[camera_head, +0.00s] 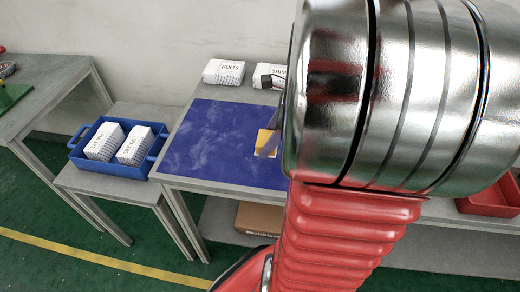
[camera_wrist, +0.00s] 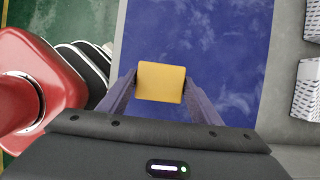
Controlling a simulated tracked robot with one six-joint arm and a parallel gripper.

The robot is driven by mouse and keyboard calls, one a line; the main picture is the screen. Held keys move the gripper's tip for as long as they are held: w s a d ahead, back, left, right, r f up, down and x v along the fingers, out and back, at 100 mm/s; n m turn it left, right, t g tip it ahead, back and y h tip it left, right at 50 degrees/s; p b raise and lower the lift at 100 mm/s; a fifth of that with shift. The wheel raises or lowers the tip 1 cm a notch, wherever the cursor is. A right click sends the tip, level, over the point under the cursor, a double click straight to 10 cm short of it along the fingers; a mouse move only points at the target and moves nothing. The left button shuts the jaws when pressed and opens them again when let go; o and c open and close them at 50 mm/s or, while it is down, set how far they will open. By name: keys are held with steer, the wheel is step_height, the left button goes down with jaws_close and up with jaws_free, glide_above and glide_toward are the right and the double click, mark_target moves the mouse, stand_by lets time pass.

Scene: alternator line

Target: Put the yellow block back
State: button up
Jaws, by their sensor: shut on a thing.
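The yellow block (camera_wrist: 161,82) sits between the two fingers of my gripper (camera_wrist: 160,88) in the wrist view, and the gripper is shut on it. In the head view, part of the yellow block (camera_head: 266,143) shows beside a finger of my gripper (camera_head: 272,140), over the blue mat (camera_head: 215,145). My arm hides the rest of the block and gripper there. I cannot tell whether the block touches the mat or is held above it.
A blue crate (camera_head: 76,157) with two white boxes stands on a low table at left. A white BOLTS box (camera_head: 224,73) and a second white box (camera_head: 268,77) stand behind the mat. A red tray (camera_head: 490,199) is at right. The mat's left part is bare.

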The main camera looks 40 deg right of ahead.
steer(key=shift+f, duration=1.7)
steer(key=shift+f, duration=1.9)
steer(key=o, duration=1)
steer(key=shift+o, duration=0.2)
steer(key=shift+r, duration=0.1)
steer(key=v, duration=1.2)
